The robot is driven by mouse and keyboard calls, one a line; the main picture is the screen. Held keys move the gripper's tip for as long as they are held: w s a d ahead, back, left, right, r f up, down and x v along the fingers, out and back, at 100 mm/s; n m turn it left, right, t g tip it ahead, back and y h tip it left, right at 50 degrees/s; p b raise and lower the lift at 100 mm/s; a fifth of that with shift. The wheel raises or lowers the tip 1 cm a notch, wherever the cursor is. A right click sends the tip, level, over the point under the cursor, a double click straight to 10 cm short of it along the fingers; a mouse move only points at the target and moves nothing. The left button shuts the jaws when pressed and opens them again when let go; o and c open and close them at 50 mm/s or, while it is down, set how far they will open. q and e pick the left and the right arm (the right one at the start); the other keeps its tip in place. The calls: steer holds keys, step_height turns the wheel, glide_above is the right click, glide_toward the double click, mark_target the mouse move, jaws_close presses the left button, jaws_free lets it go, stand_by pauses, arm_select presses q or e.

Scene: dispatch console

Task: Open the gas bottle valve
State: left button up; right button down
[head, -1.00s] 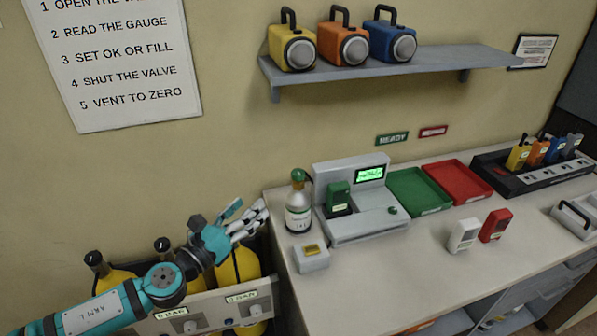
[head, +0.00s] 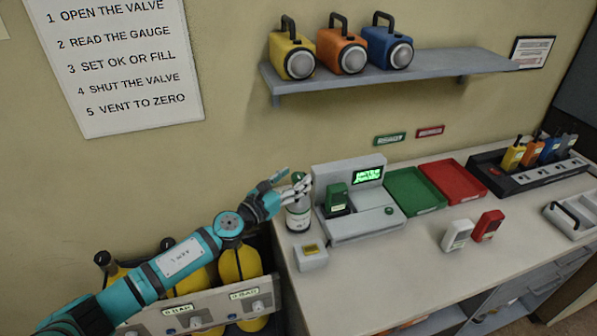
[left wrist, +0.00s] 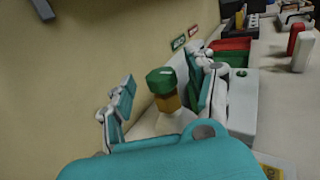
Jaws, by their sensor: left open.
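The gas bottle (head: 298,220) stands upright at the left end of the counter, beside the grey console. It is white with a green top. Its green valve knob (left wrist: 160,79) sits on a brass neck above the white shoulder in the left wrist view. My left gripper (head: 289,187) is open at the bottle's top, and its fingers partly hide the knob in the head view. In the left wrist view the open fingers (left wrist: 160,92) stand on either side of the knob, with visible gaps. My right gripper is in neither view.
The grey console (head: 362,222) with a lit green screen stands just right of the bottle. A small white box (head: 311,257) lies in front. Green (head: 415,191) and red (head: 456,181) trays lie further right. Yellow cylinders (head: 240,264) stand below left.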

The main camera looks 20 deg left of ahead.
arm_select(q)
steer(key=shift+x, duration=1.3)
steer(key=c, duration=1)
jaws_close()
steer(key=shift+w+f, duration=0.1)
